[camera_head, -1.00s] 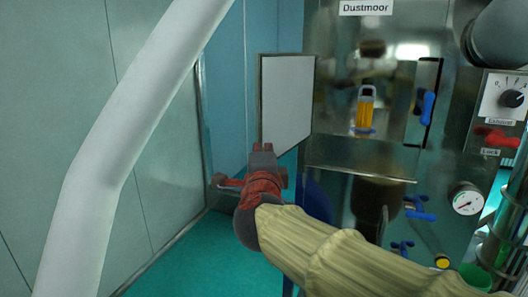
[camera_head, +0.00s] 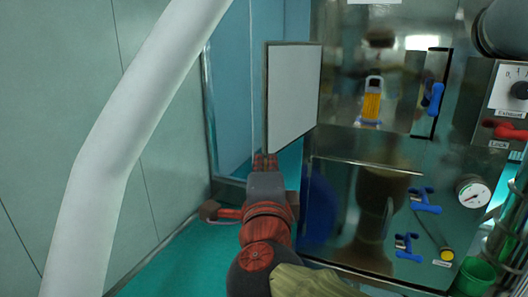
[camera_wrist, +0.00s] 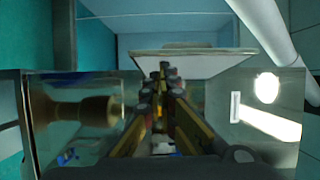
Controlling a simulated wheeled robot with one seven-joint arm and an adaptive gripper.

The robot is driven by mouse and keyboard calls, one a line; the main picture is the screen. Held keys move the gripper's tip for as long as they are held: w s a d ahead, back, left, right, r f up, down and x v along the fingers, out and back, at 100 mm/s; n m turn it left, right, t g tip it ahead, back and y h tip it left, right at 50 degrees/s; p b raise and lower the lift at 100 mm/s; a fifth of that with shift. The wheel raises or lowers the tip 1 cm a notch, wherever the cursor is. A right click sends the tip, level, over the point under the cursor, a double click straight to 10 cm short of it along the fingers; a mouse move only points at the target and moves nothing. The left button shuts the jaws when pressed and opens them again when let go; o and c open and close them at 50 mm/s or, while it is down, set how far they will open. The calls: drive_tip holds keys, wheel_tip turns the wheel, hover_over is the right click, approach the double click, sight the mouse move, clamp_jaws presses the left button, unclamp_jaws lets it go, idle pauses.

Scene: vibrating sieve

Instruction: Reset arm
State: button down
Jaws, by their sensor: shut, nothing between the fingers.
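My gripper (camera_head: 265,162) is in the middle of the head view, on a red and black wrist with a beige-sleeved arm below it. It points away from me, toward the foot of a pale open door panel (camera_head: 292,95). In the wrist view my gripper (camera_wrist: 165,75) shows its fingers drawn together with nothing between them. The pale panel also shows in the wrist view (camera_wrist: 195,62), beyond the fingertips. I cannot tell how far the fingertips are from the panel.
A steel cabinet (camera_head: 340,215) stands right of my gripper, with blue handles (camera_head: 425,200), a red lock handle (camera_head: 508,131), a gauge (camera_head: 473,191) and a green cup (camera_head: 475,276). A white curved pipe (camera_head: 95,170) rises at the left. Green floor (camera_head: 155,270) is clear at lower left.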

drive_tip(key=s+a+f+n+g+y, duration=0.2)
drive_tip(key=a+f+n+y, duration=0.1)
drive_tip(key=a+n+y, duration=0.3)
drive_tip(key=s+a+f+n+g+y, duration=0.1)
drive_tip(key=s+a+f+n+y, duration=0.15)
drive_tip(key=a+n, duration=0.4)
drive_tip(key=s+d+f+n+g+b, duration=0.1)
drive_tip(key=s+f+n+g+b, duration=0.25)
drive_tip(key=f, duration=0.65)
drive_tip(key=s+d+f+n+g+b, duration=0.15)
drive_tip(key=s+f+n+g, duration=0.3)
drive_tip(key=f, duration=0.45)
drive_tip(key=s+d+f+h+b, duration=0.2)
drive_tip(key=d+f+b, duration=0.2)
drive_tip(key=d+f, duration=0.3)
drive_tip(key=s+d+f+m+g+h+b, duration=0.1)
drive_tip(key=s+d+f+h+b, duration=0.2)
drive_tip(key=d+f+b, duration=0.2)
drive_tip(key=s+d+f+m+h+b, duration=0.1)
drive_tip(key=d+f+b, duration=0.4)
drive_tip(key=d+f, duration=0.6)
drive_tip(key=shift+s+d+f+h, duration=0.2)
drive_tip(key=shift+s+d+h, duration=0.65)
drive_tip(key=shift+d, duration=0.4)
drive_tip(key=shift+s+d, duration=0.1)
drive_tip(key=shift+s, duration=0.05)
